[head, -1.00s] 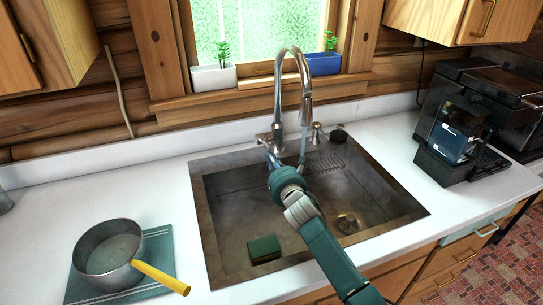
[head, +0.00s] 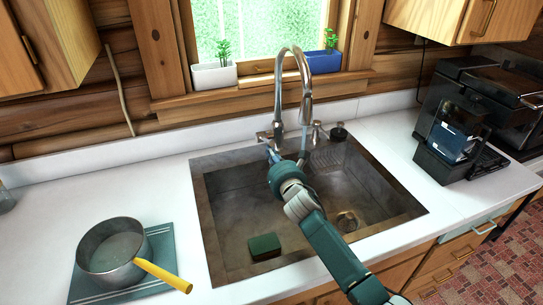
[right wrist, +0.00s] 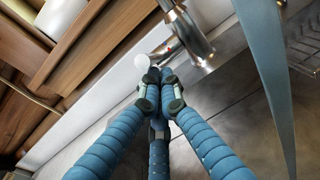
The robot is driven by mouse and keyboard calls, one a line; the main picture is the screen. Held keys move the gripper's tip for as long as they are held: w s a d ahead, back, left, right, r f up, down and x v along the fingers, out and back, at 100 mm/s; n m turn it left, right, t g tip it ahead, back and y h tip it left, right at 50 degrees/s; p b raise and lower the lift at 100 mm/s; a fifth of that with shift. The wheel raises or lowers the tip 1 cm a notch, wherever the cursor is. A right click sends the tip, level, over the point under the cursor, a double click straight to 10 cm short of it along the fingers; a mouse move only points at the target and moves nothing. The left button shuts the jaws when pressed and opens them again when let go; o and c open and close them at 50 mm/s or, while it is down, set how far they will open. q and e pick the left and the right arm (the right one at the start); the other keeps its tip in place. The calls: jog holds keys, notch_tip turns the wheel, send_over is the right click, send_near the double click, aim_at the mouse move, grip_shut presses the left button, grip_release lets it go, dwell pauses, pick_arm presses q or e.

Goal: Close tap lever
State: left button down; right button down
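The chrome tap (head: 281,100) stands behind the sink, its spout arching over the basin. Its lever (head: 264,136) sits low at the left of the tap base. In the right wrist view the lever (right wrist: 166,49) carries a red dot and joins the tap body. A pale bluish strip below the spout (head: 304,143) looks like running water. My right gripper (head: 271,153) reaches over the sink to just in front of the lever. In the right wrist view its blue fingers (right wrist: 160,78) are drawn together, with tips close to the lever; contact is unclear. My left gripper is out of view.
The sink (head: 205,225) holds a green sponge (head: 264,247). A pot (head: 110,253) with a yellow handle sits on a teal mat (head: 163,245) at left. A black coffee machine (head: 460,130) stands at right. Planters (head: 213,76) line the sill.

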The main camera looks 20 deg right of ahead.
aim_at(270, 142)
jog(key=shift+w+r+p, duration=0.25)
jog(key=shift+r+p, duration=0.45)
jog(key=shift+r, duration=0.2)
jog(key=shift+w+r+p, duration=0.25)
jog(key=shift+r+p, duration=0.4)
jog(key=shift+r, duration=0.25)
jog(key=shift+w+r+p, duration=0.55)
jog(key=shift+r+p, duration=0.15)
jog(key=shift+r, duration=0.15)
